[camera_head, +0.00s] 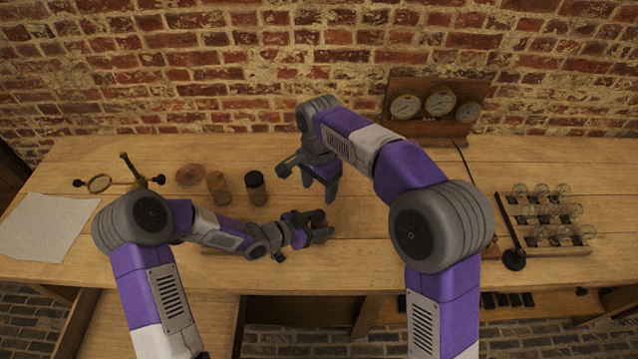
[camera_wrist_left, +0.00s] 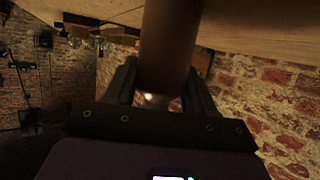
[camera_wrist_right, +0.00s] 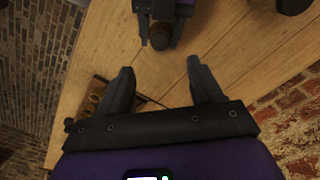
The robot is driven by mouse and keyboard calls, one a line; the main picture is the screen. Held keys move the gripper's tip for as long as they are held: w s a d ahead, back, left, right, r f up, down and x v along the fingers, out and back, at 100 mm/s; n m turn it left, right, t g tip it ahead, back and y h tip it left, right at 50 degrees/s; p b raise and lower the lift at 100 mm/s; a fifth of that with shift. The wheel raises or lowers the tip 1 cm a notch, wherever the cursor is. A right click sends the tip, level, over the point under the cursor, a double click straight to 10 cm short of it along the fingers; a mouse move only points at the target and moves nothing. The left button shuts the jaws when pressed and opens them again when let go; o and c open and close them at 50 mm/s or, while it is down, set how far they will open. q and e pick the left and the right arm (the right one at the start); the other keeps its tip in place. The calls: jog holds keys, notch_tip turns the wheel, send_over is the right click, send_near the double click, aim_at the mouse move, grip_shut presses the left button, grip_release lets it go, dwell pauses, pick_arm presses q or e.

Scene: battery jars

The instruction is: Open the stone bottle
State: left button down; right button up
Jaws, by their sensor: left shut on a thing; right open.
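The stone bottle appears as a plain brown cylinder in the left wrist view (camera_wrist_left: 168,45), between the fingers of my left gripper (camera_wrist_left: 160,92). In the head view, my left gripper (camera_head: 320,230) is shut on the bottle (camera_head: 318,215) over the front middle of the table, and only its dark round top shows. The right wrist view also shows this top (camera_wrist_right: 160,36). My right gripper (camera_head: 320,184) is open and empty, behind the bottle in the head view, fingers pointing down. In its own view, the right gripper (camera_wrist_right: 163,82) is apart from the bottle.
An amber jar (camera_head: 218,188) and a black-topped jar (camera_head: 257,189) stand left of the grippers, near a round brownish disc (camera_head: 190,175). A magnifier stand (camera_head: 125,178) and paper (camera_head: 42,228) lie left. A gauge board (camera_head: 436,107) and bulb rack (camera_head: 545,215) stand right.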

aim_at(319, 214)
notch_tip(319, 214, down, 11)
jog(key=shift+r, duration=0.1)
dwell(0.3)
grip_shut()
jog(key=shift+r, duration=0.2)
dwell(0.8)
jog(key=shift+r, duration=0.95)
jog(key=shift+r, duration=0.1)
jog(key=shift+r, duration=1.9)
